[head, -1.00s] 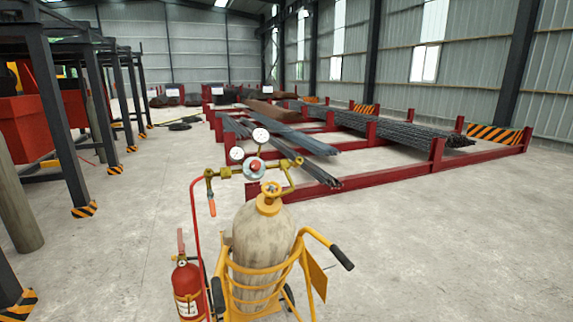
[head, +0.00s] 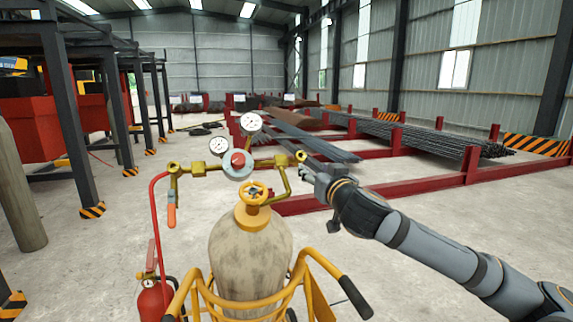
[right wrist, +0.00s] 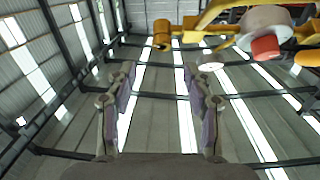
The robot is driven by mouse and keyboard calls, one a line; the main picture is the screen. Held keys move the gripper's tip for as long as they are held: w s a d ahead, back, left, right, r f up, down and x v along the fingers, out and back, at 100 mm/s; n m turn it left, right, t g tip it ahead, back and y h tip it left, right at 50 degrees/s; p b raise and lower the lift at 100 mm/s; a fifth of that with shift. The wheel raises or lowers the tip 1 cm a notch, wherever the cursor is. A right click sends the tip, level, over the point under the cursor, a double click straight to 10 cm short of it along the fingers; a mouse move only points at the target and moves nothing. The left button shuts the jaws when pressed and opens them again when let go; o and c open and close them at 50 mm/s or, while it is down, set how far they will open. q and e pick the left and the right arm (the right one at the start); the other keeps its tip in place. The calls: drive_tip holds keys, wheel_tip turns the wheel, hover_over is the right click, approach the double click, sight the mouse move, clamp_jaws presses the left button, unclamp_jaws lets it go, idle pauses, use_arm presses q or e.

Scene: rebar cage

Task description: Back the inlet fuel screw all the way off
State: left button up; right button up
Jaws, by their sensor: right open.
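A regulator assembly with a red knob (head: 238,160) and two white dial gauges (head: 250,123) stands above a worn gas cylinder (head: 250,255) with a yellow handwheel valve (head: 254,194). A brass end piece (head: 301,157) sits at the right end of its pipework; I cannot tell for sure that it is the inlet fuel screw. My right gripper (head: 310,174) is just below and right of this piece. In the right wrist view the gripper's fingers (right wrist: 160,100) are apart with nothing between them, and a brass cylindrical end (right wrist: 162,33) shows beyond them. My left gripper is not in view.
The cylinder stands in a yellow trolley (head: 325,265) with black-gripped handles. A red hose (head: 153,215) hangs at the left, near a red fire extinguisher (head: 152,300). Red racks with rebar (head: 430,135) stand behind.

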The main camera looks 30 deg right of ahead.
sight(301, 157)
drive_tip(key=p+x, duration=0.2)
drive_tip(key=x, duration=0.1)
drive_tip(key=p+x, duration=0.2)
drive_tip(key=x, duration=0.1)
drive_tip(key=p+x, duration=0.3)
drive_tip(key=shift+w+a+r, duration=0.1)
drive_tip(key=shift+w+r, duration=0.05)
drive_tip(key=shift+r, duration=0.1)
drive_tip(key=shift+w+f, duration=0.1)
drive_tip(key=shift+w, duration=0.3)
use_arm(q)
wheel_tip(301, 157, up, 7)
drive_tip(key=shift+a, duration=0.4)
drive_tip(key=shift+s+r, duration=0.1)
use_arm(e)
drive_tip(key=shift+c, duration=0.5)
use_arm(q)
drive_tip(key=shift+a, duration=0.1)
use_arm(e)
clamp_jaws()
